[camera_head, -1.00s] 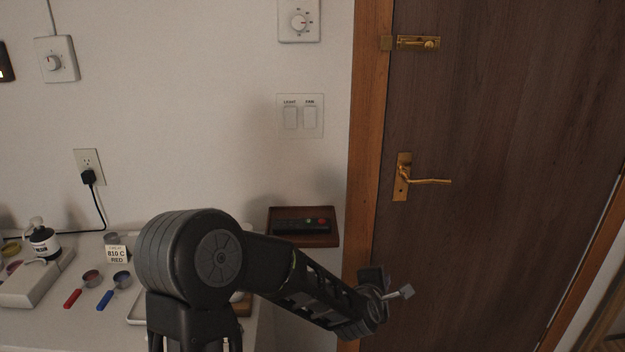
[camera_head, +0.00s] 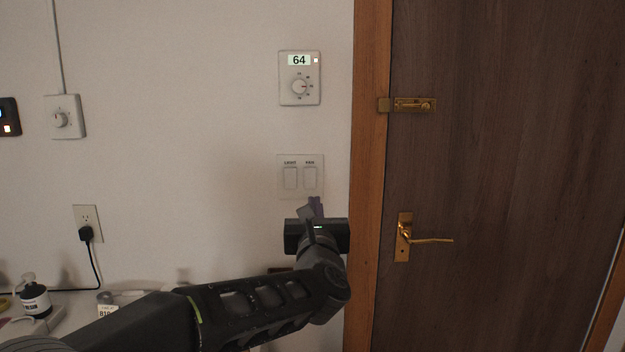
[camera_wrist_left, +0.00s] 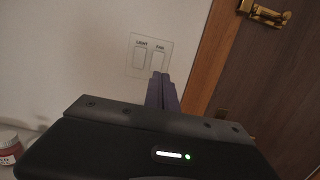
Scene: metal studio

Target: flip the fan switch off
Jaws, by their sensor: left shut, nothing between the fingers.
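The fan switch (camera_head: 310,177) is the right one of two white rockers on a wall plate, under the label FAN. It also shows in the left wrist view (camera_wrist_left: 158,61), partly covered at its lower end by the fingers. The light switch (camera_head: 290,177) is beside it on the left. My left gripper (camera_head: 314,204) is shut and empty, its fingertips pointing up just below the fan switch. Whether the tips touch the plate I cannot tell. My right gripper is not in view.
A thermostat (camera_head: 299,78) reading 64 is above the switch plate. The wooden door frame (camera_head: 368,140) and the door with a brass handle (camera_head: 428,240) are to the right. A plugged outlet (camera_head: 87,222) is at left, above a cluttered counter.

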